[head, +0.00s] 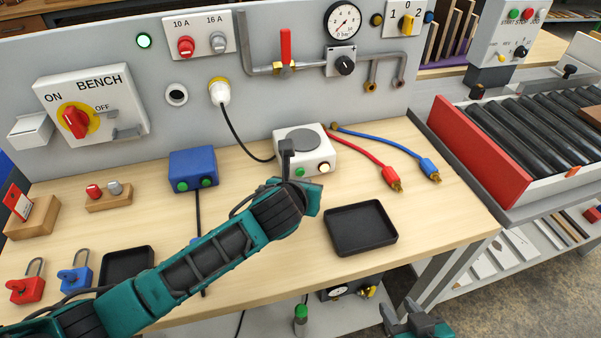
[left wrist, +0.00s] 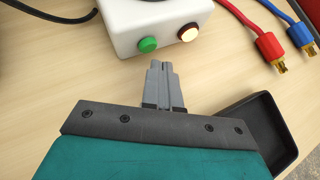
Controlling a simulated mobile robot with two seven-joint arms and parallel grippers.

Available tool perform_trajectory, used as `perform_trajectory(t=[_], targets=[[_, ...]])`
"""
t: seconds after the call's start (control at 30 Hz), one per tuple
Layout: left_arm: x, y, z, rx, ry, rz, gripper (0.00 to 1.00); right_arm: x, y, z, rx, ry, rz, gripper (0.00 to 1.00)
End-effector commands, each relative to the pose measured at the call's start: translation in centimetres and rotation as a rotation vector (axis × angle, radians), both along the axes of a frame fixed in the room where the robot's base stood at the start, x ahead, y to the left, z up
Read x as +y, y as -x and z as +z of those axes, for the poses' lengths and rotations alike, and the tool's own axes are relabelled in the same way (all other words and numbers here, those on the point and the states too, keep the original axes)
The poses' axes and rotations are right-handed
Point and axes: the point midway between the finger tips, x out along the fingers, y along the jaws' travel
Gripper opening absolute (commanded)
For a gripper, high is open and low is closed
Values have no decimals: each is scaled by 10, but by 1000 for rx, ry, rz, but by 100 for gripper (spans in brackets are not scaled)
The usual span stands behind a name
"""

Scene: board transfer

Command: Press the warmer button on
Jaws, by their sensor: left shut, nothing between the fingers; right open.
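The warmer (head: 318,155) is a white box with a round grey plate on top, on the wooden bench. Its front has a green button (left wrist: 148,45) and a pale, glowing round lamp or button (left wrist: 187,34). In the head view, the green button (head: 299,172) and the lamp (head: 324,168) show just above my left wrist. My left gripper (left wrist: 160,66) is shut and empty. Its fingertips point at the front face, just short of it in the picture; contact cannot be told. My right gripper (head: 402,308) is open, low beyond the bench's front edge.
A black tray (head: 361,228) lies right of my left wrist. Red (head: 365,149) and blue (head: 385,141) hoses lie right of the warmer. A blue box (head: 193,168) with green buttons stands to its left. A black cable (head: 244,143) runs from the wall plug behind the warmer.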

Motion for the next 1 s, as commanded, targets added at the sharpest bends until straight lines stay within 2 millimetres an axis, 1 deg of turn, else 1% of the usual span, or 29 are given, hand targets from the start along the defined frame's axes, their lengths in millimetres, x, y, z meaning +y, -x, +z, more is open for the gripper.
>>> perform_trajectory(t=[0.1, 0.5, 0.63, 1.0], targets=[[-4, 12, 0, 0, 0, -2, 0, 0, 0, 0, 0, 0, 0, 43], [-16, 48, 0, 0, 0, -1, 0, 0, 0, 0, 0, 0, 0, 43], [-17, 52, 0, 0, 0, 0, 0, 0, 0, 0, 0, 0, 0, 43], [-17, 52, 0, 0, 0, 0, 0, 0, 0, 0, 1, 0, 0, 43]])
